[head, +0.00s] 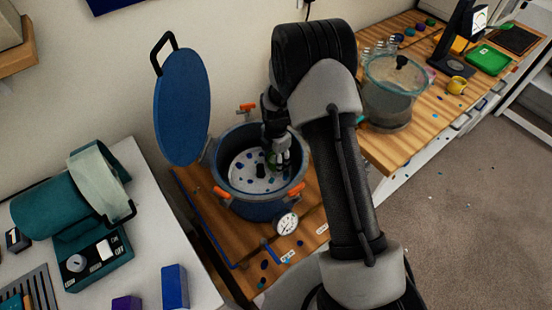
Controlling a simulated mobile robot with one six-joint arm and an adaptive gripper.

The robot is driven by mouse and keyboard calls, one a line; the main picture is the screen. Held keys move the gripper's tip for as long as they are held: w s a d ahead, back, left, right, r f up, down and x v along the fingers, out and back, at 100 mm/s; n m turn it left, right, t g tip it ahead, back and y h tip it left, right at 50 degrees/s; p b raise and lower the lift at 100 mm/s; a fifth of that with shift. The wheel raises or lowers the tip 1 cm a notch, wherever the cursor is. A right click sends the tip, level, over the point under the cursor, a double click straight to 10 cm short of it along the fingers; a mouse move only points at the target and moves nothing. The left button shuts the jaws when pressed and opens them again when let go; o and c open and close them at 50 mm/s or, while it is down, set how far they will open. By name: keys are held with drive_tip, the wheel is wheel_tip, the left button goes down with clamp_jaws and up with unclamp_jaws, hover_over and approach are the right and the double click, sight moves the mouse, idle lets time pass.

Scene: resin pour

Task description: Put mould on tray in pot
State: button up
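The blue pot (252,208) stands open on the wooden bench, with its round blue lid (183,108) raised at the left. Inside it lies a pale round tray (245,182) speckled with blue spots. My gripper (281,163) reaches down into the right part of the pot, over the tray. A small dark piece (261,171) shows beside the fingers, with a bit of green near them. I cannot tell whether this is the mould, nor whether the fingers are shut on it. My arm hides part of the pot's right side.
Orange clamps (222,193) and a gauge (287,222) stick out from the pot. A glass vessel (393,100) stands on the right bench, with a green tray (488,58) and yellow cup (457,85) farther back. A teal machine (95,265) sits on the left white table.

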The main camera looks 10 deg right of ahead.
drive_tip(key=o, duration=1.2)
drive_tip(key=shift+c, duration=0.2)
wheel_tip(320, 180, up, 15)
drive_tip(key=p, duration=0.9)
drive_tip(key=shift+p, duration=0.4)
drive_tip(key=shift+r, duration=0.1)
drive_tip(key=s+r+m+t+b, duration=0.1)
drive_tip(key=s+r+m, duration=0.4)
drive_tip(key=r, duration=0.6)
drive_tip(key=s+r+m+t, duration=0.1)
drive_tip(key=s+r+m, duration=0.4)
drive_tip(key=r, duration=0.6)
drive_tip(key=s+r+m+t, duration=0.1)
drive_tip(key=s+r+m, duration=0.1)
drive_tip(key=s+m, duration=0.4)
drive_tip(key=s+r+m+t+b, duration=0.1)
drive_tip(key=s+r+m, duration=0.2)
drive_tip(key=s, duration=1)
drive_tip(key=m, duration=0.3)
drive_tip(key=shift+r+t, duration=0.25)
drive_tip(key=shift+t, duration=0.05)
